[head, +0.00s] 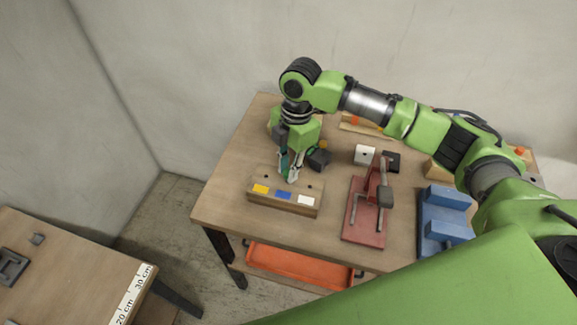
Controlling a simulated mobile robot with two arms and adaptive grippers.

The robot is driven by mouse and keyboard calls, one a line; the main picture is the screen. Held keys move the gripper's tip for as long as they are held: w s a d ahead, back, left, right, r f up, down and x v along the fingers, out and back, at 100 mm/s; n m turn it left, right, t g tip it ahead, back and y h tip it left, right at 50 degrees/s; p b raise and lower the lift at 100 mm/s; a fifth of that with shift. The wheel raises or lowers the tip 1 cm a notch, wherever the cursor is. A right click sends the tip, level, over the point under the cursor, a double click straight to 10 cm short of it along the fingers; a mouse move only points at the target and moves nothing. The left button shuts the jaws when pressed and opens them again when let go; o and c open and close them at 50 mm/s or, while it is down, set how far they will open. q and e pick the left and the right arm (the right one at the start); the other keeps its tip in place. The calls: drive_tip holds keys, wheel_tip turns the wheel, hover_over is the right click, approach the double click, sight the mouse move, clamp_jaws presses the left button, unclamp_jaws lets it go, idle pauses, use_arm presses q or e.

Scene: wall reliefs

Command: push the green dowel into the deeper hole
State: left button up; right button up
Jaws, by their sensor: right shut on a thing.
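A wooden block (255,198) stands near the front left of the wooden table. Its front face carries a yellow, a blue and a white label. Dark holes show in its top; their depths cannot be told. My right gripper (290,177) points down just above and behind the block's middle and is shut on a slim green piece (284,163), which looks like the green dowel. The fingers hide much of it, and I cannot tell whether its lower end is in a hole. My left gripper is not in view.
Right of the block stand a red press-like fixture (361,222) and a blue fixture (444,219). A white block (364,154) and a dark block (391,161) sit behind. An orange tray (300,265) is below the tabletop. Another table (70,265) stands at lower left.

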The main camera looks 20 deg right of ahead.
drive_tip(key=shift+f, duration=1.2)
drive_tip(key=o, duration=1)
drive_tip(key=shift+r, duration=0.1)
wheel_tip(320, 180, up, 12)
drive_tip(key=d, duration=0.1)
drive_tip(key=shift+w+d, duration=0.15)
drive_tip(key=shift+w, duration=0.1)
drive_tip(key=shift+f, duration=0.2)
